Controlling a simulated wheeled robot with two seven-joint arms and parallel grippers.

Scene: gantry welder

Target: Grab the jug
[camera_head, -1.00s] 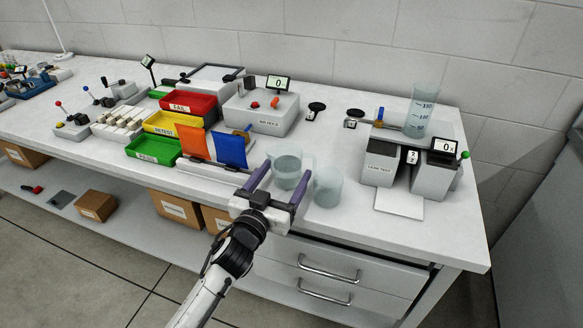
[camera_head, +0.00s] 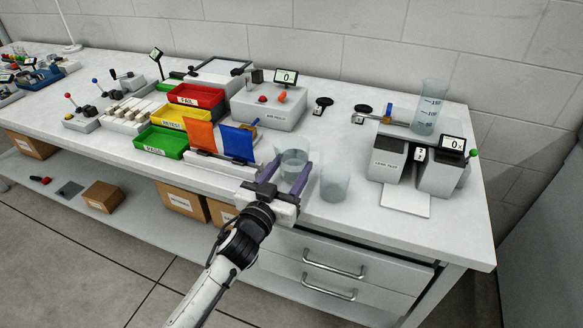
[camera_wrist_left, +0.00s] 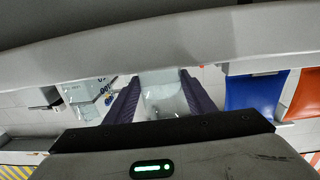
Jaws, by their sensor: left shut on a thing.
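A clear, see-through jug (camera_head: 293,160) stands near the front edge of the white bench, just right of the orange and blue panels. My left gripper (camera_head: 286,174) reaches in from the front, with one purple finger on each side of the jug, shut on it. In the left wrist view, the jug (camera_wrist_left: 162,94) sits between the two purple fingers (camera_wrist_left: 160,98). The jug's lower part is partly hidden by the gripper in the head view. My right gripper is not in view.
A second clear vessel (camera_head: 334,183) stands close on the right. Red (camera_head: 195,97), yellow and green (camera_head: 162,142) bins lie left, with orange and blue panels (camera_head: 238,142) nearer. A leak-test rig (camera_head: 440,178) with a tall graduated cylinder (camera_head: 428,108) stands right.

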